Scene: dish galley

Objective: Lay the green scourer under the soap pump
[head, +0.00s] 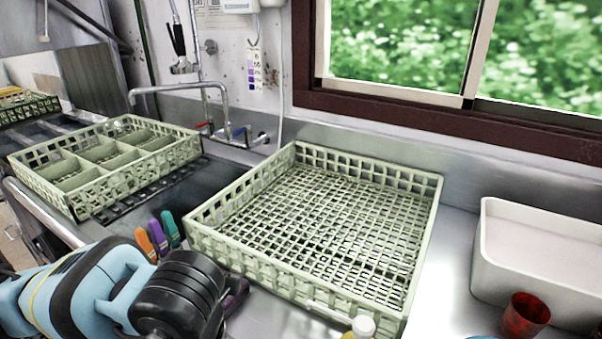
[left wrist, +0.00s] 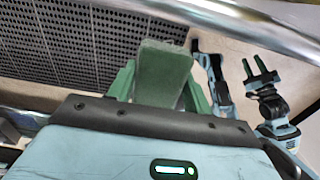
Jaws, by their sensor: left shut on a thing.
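The green scourer (left wrist: 165,76) is in the left wrist view, a flat dull-green block. My left gripper (left wrist: 158,88) is shut on it, with a green finger on each side. In the head view my left arm comes in at the lower left, but its fingers and the scourer do not show. The soap pump (head: 362,328) seems to be the yellow bottle with a white top at the bottom edge of the head view, mostly cut off. My right gripper (left wrist: 262,75) shows in the left wrist view, its fingers apart and empty.
A large pale-green dish rack (head: 420,225) fills the middle counter. A divided rack (head: 90,203) sits at the left. A white tub (head: 545,275) and a red cup (head: 526,314) stand at the right. Orange, purple and teal handles (head: 158,238) stand near my left arm.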

